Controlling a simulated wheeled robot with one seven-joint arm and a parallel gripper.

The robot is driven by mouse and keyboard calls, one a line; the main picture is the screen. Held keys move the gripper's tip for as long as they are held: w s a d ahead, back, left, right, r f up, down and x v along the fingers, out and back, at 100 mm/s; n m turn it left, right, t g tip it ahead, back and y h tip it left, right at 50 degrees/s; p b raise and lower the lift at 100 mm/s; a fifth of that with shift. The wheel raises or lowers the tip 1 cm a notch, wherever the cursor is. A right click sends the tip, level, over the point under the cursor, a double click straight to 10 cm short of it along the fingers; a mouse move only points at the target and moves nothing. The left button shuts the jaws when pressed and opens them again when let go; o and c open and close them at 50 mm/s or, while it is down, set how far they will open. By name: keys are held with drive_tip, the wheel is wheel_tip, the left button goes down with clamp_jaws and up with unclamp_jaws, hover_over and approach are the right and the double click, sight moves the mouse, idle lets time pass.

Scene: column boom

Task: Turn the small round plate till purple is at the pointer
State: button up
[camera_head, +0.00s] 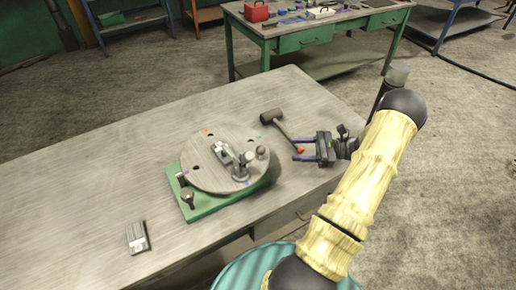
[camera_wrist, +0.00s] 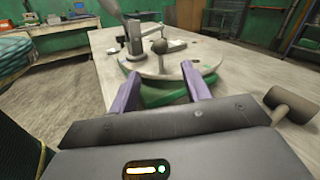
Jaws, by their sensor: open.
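The small round plate (camera_head: 205,168) lies flat on a green base (camera_head: 233,203) on the table. It has a purple mark (camera_head: 184,173) at its left edge, an orange mark (camera_head: 205,130) at the back and a blue mark (camera_head: 247,183) at the front right. A round knob (camera_head: 261,152) stands at the plate's right side; it also shows in the wrist view (camera_wrist: 159,46). I cannot clearly make out the pointer. My gripper (camera_head: 296,148) is open and empty, right of the plate and apart from it. Its purple fingers point at the plate in the wrist view (camera_wrist: 161,84).
A mallet (camera_head: 271,117) lies behind my gripper, its handle running toward the fingers. Clamp-like metal parts (camera_head: 241,166) stand on the plate. Dark posts (camera_head: 187,198) stand on the base's left end. A small box (camera_head: 137,238) lies front left. The table's (camera_head: 110,150) left side is clear.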

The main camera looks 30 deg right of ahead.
sight(261, 150)
drive_tip(key=p+x, duration=0.3)
drive_tip(key=x, duration=0.9)
drive_tip(key=shift+r, duration=0.15)
drive_tip(key=shift+w+a, duration=0.2)
drive_tip(key=shift+a, duration=0.05)
clamp_jaws()
